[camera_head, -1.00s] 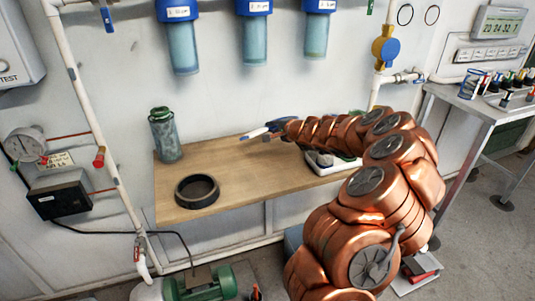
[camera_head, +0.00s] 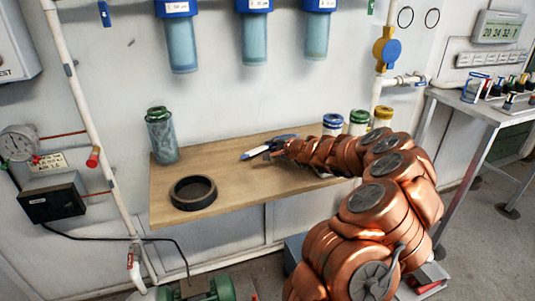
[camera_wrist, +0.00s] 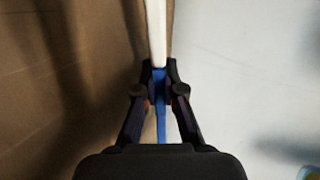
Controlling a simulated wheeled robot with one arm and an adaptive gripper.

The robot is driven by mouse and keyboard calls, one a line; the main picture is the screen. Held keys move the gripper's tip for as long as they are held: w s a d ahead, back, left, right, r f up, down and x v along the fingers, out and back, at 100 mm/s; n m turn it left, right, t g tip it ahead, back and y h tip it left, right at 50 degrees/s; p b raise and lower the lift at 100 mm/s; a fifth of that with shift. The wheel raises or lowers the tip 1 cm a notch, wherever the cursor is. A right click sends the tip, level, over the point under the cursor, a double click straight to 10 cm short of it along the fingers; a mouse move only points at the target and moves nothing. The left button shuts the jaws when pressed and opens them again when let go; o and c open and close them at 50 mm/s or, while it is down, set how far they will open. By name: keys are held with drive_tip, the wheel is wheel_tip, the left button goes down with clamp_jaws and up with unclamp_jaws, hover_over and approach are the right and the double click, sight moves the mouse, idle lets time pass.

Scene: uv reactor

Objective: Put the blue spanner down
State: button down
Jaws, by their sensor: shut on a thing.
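My gripper (camera_head: 274,149) is at the back of the wooden bench (camera_head: 232,180), near the wall. It is shut on the blue spanner (camera_head: 252,154), which points left out of the jaws and looks partly white. In the wrist view, the jaws (camera_wrist: 160,90) close around the blue part of the spanner (camera_wrist: 160,110), and its white part runs ahead between bench and wall. The spanner is low over the bench top; I cannot tell whether it touches.
A black ring (camera_head: 193,203) lies at the bench's front left. A green-capped cartridge (camera_head: 162,138) stands at the back left. Blue-capped (camera_head: 332,126), green-capped (camera_head: 359,124) and yellow-capped (camera_head: 382,118) containers stand behind my arm. The bench between ring and gripper is bare. Filter housings (camera_head: 254,38) hang above.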

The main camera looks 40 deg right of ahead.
drive_tip(key=c, duration=1.5)
unclamp_jaws()
drive_tip(key=shift+o, duration=0.2)
drive_tip(key=shift+v, duration=4)
wheel_tip(320, 180, up, 7)
drive_tip(key=s+p, duration=0.2)
drive_tip(key=p, duration=0.3)
drive_tip(key=shift+s, duration=0.4)
